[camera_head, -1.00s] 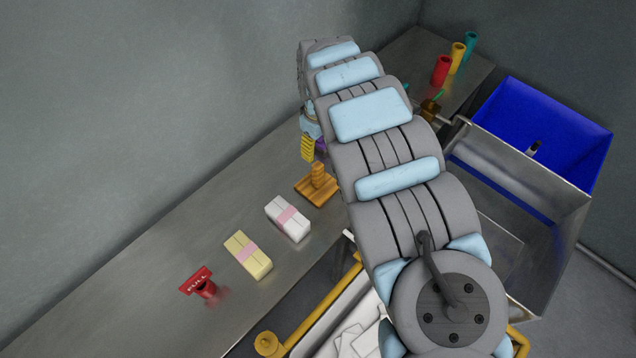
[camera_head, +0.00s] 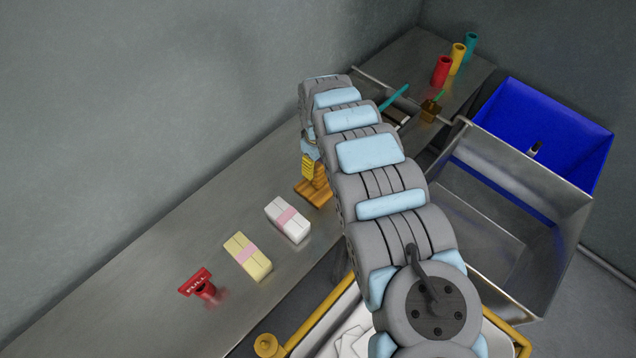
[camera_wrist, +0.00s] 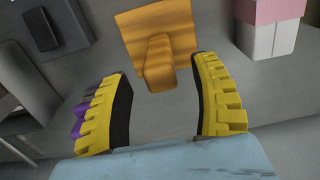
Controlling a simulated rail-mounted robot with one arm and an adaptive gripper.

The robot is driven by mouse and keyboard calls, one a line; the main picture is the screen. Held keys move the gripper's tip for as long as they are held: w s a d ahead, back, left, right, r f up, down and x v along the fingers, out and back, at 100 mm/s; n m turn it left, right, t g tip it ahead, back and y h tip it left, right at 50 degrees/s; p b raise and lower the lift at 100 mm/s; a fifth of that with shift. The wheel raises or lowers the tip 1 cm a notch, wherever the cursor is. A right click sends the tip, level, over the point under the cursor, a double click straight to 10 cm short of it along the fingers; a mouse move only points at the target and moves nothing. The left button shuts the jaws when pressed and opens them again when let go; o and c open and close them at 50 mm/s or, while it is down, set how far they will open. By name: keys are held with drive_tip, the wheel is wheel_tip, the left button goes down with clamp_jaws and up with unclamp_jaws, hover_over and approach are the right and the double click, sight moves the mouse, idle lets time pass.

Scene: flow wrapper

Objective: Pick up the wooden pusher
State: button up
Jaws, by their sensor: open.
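The wooden pusher (camera_head: 312,190) stands on the metal bench, its square base flat and its handle up. In the head view my arm and gripper (camera_head: 309,167) are at its handle and hide part of it. In the wrist view the pusher (camera_wrist: 160,30) is ahead of my gripper (camera_wrist: 165,105), at the top centre. The gripper's yellow ribbed fingers are spread apart. The handle's end points into the gap between the fingertips, nearer the right finger. Nothing is held.
A white banded bundle (camera_head: 288,220) lies close to the pusher, with a yellow banded bundle (camera_head: 247,256) and a red "PULL" piece (camera_head: 200,284) farther along the bench. A blue bin (camera_head: 560,130) and a metal chute (camera_head: 520,190) stand right of the arm.

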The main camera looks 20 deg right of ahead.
drive_tip(key=shift+f+b, duration=0.3)
drive_tip(key=shift+f, duration=2.05)
clamp_jaws()
